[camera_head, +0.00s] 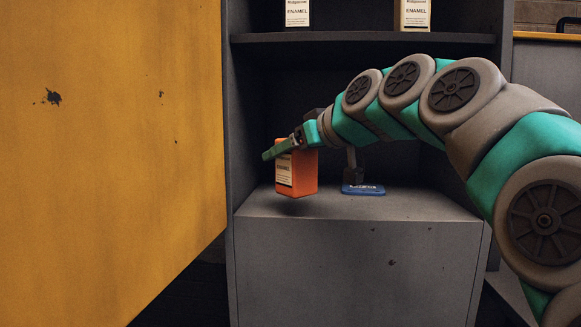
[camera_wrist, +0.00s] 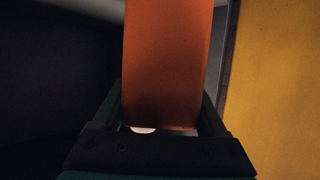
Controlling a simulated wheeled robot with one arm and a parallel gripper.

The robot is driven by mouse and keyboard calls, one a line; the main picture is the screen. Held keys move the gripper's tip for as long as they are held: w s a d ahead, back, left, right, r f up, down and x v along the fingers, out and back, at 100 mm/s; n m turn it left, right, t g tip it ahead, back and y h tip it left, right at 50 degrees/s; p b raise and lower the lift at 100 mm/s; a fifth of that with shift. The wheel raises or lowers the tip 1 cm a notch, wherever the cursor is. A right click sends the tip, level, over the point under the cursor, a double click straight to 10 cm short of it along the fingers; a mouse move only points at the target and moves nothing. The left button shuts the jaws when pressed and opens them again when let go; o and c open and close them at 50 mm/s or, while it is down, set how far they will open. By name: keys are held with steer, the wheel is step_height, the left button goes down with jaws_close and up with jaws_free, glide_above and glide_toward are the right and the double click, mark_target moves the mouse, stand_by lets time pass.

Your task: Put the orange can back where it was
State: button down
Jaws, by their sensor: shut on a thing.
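The orange can (camera_head: 304,178) is a boxy orange tin with a white label, at the left of the cabinet's lower compartment in the head view. It looks upright, and its bottom appears slightly above the shelf surface (camera_head: 420,206), though I cannot be sure of a gap. My gripper (camera_head: 283,149) is shut on the can near its top. In the wrist view the can (camera_wrist: 165,65) fills the space between the two fingers (camera_wrist: 160,112). The can's far side is hidden.
A blue-based object (camera_head: 363,189) stands on the same shelf, right of the can, partly behind my arm. Two white-labelled enamel tins (camera_head: 297,13) (camera_head: 415,14) stand on the upper shelf (camera_head: 360,38). An open yellow door (camera_head: 110,130) fills the left. Shelf room at right looks free.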

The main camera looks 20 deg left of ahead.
steer(key=shift+w+a+f+p, duration=0.2)
steer(key=shift+w+a+f, duration=0.4)
steer(key=shift+w, duration=0.85)
steer(key=shift+w+a+f+p, duration=0.2)
steer(key=shift+w+f, duration=0.55)
steer(key=shift+w, duration=0.7)
steer(key=shift+w+a+f+p, duration=0.15)
steer(key=shift+w+a+f, duration=0.45)
steer(key=shift+w, duration=0.85)
steer(key=shift+d+f, duration=0.1)
steer(key=shift+f, duration=0.1)
jaws_free()
steer(key=b+v, duration=0.1)
steer(key=v, duration=1.1)
